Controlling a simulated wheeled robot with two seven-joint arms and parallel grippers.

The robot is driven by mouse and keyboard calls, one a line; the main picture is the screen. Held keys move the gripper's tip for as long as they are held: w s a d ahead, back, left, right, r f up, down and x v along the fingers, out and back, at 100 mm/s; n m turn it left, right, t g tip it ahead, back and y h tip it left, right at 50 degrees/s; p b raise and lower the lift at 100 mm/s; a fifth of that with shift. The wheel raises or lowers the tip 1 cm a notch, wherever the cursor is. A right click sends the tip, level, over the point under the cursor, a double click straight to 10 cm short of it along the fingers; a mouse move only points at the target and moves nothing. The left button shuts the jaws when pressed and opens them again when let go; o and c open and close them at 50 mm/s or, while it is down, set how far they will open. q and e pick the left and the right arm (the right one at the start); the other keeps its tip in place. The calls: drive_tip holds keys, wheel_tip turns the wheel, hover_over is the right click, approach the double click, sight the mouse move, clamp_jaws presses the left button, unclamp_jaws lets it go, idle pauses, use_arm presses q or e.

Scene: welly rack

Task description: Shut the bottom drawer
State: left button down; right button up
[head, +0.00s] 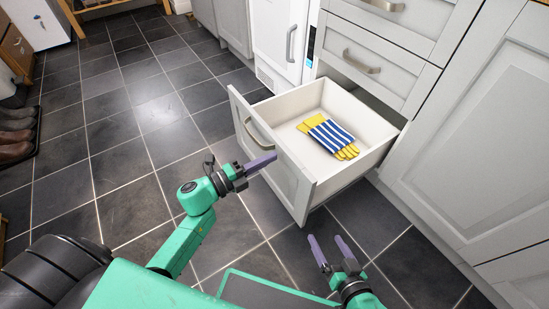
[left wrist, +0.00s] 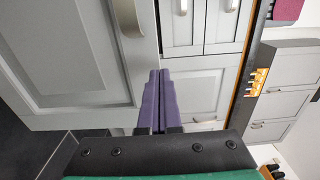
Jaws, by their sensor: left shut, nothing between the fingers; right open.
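The bottom drawer (head: 281,172) is pulled well out from the grey cabinet, its panelled front facing left with a metal bar handle (head: 259,136). Blue-and-white striped gloves with yellow parts (head: 330,136) lie inside it. My left gripper (head: 274,156) is shut and empty, its purple fingers over the drawer front just below the handle in the head view; I cannot tell whether they touch. The left wrist view shows the shut fingers (left wrist: 158,76) beside a grey panelled front (left wrist: 70,55). My right gripper (head: 327,238) is open and empty, low in front of the drawer's near side.
Two shut drawers with handles (head: 362,62) sit above the open one. A tall cabinet door (head: 490,130) stands right of it. A white appliance (head: 283,40) stands behind. Dark shoes (head: 17,135) lie at far left. The tiled floor (head: 130,130) left of the drawer is clear.

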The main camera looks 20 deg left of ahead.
use_arm(q)
drive_tip(key=shift+x, duration=1)
drive_tip(key=shift+w, duration=0.15)
use_arm(e)
drive_tip(key=shift+f, duration=0.35)
use_arm(q)
drive_tip(key=shift+d, duration=0.1)
